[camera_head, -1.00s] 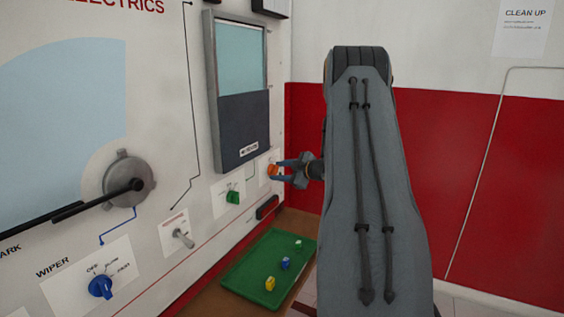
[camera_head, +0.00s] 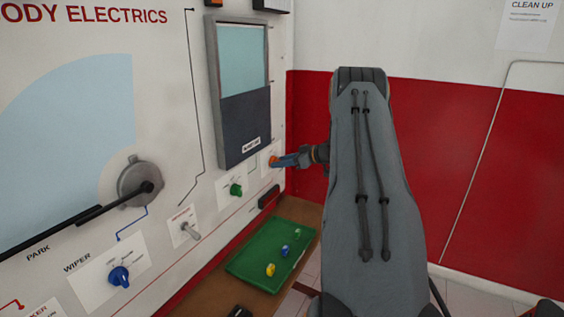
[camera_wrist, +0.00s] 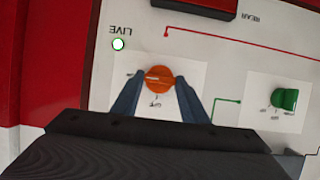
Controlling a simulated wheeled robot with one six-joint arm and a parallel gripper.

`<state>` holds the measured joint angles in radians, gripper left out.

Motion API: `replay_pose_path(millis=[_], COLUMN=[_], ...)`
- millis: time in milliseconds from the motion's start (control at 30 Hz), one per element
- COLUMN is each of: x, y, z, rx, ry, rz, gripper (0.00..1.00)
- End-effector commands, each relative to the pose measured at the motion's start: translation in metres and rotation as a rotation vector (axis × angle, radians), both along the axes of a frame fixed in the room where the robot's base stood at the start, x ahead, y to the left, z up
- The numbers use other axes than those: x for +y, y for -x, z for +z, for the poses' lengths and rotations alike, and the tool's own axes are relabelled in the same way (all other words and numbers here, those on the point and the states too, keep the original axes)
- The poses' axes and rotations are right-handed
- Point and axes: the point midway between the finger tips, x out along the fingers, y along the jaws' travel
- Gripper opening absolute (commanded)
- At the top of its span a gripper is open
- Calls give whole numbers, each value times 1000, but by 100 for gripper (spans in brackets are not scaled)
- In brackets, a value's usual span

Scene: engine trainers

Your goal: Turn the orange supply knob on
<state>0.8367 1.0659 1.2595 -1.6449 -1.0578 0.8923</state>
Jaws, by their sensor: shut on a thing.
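The orange supply knob (camera_wrist: 160,79) sits on a white label plate on the panel, its ridge lying roughly across the wrist picture. In the head view the knob (camera_head: 273,160) shows at the panel's right end, partly behind the fingers. My gripper (camera_wrist: 160,86) is shut on the knob, with one blue finger at each side of it. In the head view my gripper (camera_head: 282,161) reaches it from the right. Part of the knob's lettering is hidden by my gripper.
A green knob (camera_wrist: 285,98) sits beside the orange one. A toggle switch (camera_head: 188,229) and a blue wiper knob (camera_head: 119,276) are farther left. Below, a green tray (camera_head: 245,272) holds small coloured pieces. A red wall (camera_head: 305,110) stands behind.

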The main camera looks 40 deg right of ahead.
Motion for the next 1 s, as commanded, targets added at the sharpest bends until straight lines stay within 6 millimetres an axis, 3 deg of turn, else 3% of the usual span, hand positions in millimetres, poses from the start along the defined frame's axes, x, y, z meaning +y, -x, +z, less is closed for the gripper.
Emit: replay_pose_path(millis=[533, 567, 667, 1000], x=[-1, -1, -1, -2], y=[0, 0, 0, 2], z=[0, 0, 0, 1], rx=[10, 10, 10, 9], ry=[-27, -27, -26, -25], rz=[-1, -1, -1, -1], gripper=[18, 42, 58, 59])
